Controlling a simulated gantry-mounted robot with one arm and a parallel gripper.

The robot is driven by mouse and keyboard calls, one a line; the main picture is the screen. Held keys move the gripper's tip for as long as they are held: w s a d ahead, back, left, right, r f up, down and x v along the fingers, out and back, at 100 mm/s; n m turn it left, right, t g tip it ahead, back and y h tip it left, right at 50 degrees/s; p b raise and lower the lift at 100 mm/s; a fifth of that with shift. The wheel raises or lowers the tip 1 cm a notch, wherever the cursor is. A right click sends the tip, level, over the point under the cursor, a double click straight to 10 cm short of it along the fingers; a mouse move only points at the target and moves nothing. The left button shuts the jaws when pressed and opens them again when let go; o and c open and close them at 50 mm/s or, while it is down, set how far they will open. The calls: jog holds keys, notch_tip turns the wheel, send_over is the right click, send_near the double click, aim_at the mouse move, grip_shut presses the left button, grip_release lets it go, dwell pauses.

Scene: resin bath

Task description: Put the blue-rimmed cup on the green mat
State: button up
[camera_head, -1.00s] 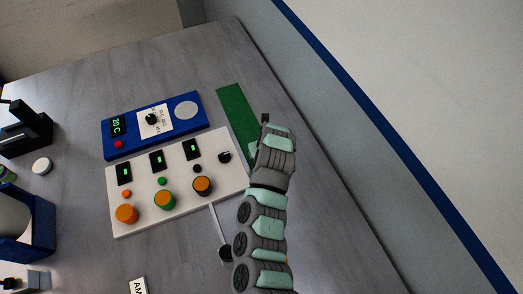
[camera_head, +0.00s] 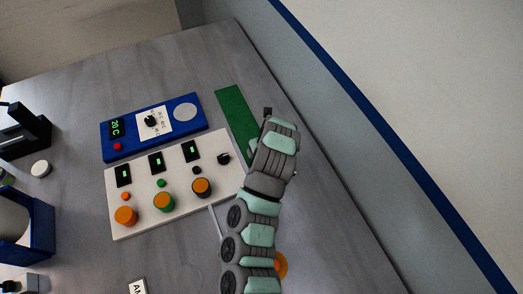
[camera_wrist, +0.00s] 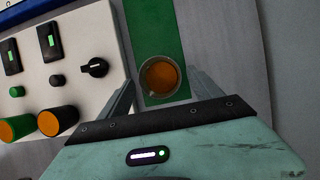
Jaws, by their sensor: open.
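A cup (camera_wrist: 160,78) with orange-brown contents stands on the green mat (camera_wrist: 167,25) in the wrist view. Its rim looks pale grey; I cannot make out blue on it. My gripper (camera_wrist: 162,77) is open, with one finger on each side of the cup and nothing held. I cannot tell whether the fingers are level with the cup or above it. In the head view, the green mat (camera_head: 231,106) shows beyond my arm, and the arm hides its near end and the cup.
Left of the mat lie a white control panel (camera_head: 122,224) with several knobs and a blue unit (camera_head: 131,145). A round orange thing (camera_head: 282,265) shows partly behind my arm. A wall (camera_head: 335,135) runs along the right; the grey tabletop (camera_head: 330,220) before it is clear.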

jog(key=v, duration=0.6)
jog(key=shift+r, duration=0.15)
dwell(0.3)
